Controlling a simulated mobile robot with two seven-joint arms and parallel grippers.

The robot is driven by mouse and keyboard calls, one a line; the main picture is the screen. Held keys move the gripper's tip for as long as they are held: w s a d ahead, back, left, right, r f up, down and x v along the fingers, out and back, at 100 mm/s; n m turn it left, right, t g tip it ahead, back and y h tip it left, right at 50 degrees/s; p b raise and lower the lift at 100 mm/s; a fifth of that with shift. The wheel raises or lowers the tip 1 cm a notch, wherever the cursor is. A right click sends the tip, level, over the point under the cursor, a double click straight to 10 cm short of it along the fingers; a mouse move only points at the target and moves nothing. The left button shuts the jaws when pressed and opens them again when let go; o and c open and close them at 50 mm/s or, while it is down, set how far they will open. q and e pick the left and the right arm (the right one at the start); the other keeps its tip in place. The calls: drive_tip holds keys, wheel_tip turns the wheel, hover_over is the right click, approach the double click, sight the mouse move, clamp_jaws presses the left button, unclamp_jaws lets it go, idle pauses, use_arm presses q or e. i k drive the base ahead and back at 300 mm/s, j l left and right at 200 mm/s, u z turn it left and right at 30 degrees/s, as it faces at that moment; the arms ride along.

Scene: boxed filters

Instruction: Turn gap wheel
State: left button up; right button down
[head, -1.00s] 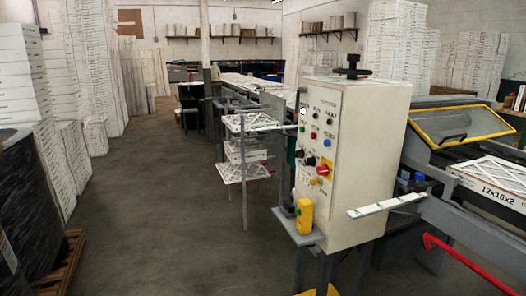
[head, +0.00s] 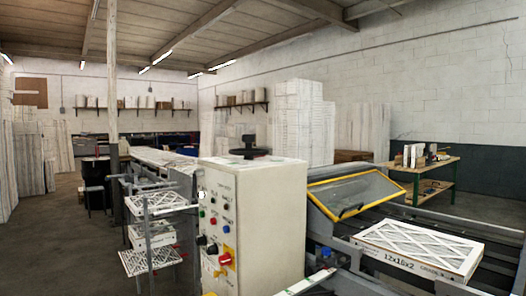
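A black hand wheel (head: 250,153) sits on top of the cream control cabinet (head: 271,225) in the head view. It lies flat on a short dark post and looks like the gap wheel. The cabinet's front panel carries coloured buttons, dark knobs and a red-and-yellow switch (head: 226,257). Neither of my grippers shows in this view, and nothing touches the wheel.
A yellow-framed guard (head: 353,194) and a conveyor with a boxed filter (head: 417,250) stand right of the cabinet. A wire rack with filters (head: 150,233) stands left. A green table (head: 424,178) is at the back right. Open floor (head: 50,243) lies at the left.

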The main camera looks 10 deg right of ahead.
sight(248, 152)
drive_tip(key=i+l+z, duration=0.2)
drive_tip(key=i+l, duration=0.25)
drive_tip(key=l+z, duration=0.1)
drive_tip(key=z, duration=1.15)
drive_tip(key=u, duration=1.25)
drive_tip(key=i+j+z, duration=0.1)
drive_tip(key=z, duration=0.3)
drive_tip(key=j+z, duration=0.2)
drive_tip(key=z, duration=0.2)
drive_tip(key=j+z, duration=0.45)
drive_tip(key=j, duration=0.6)
drive_tip(key=i, duration=0.05)
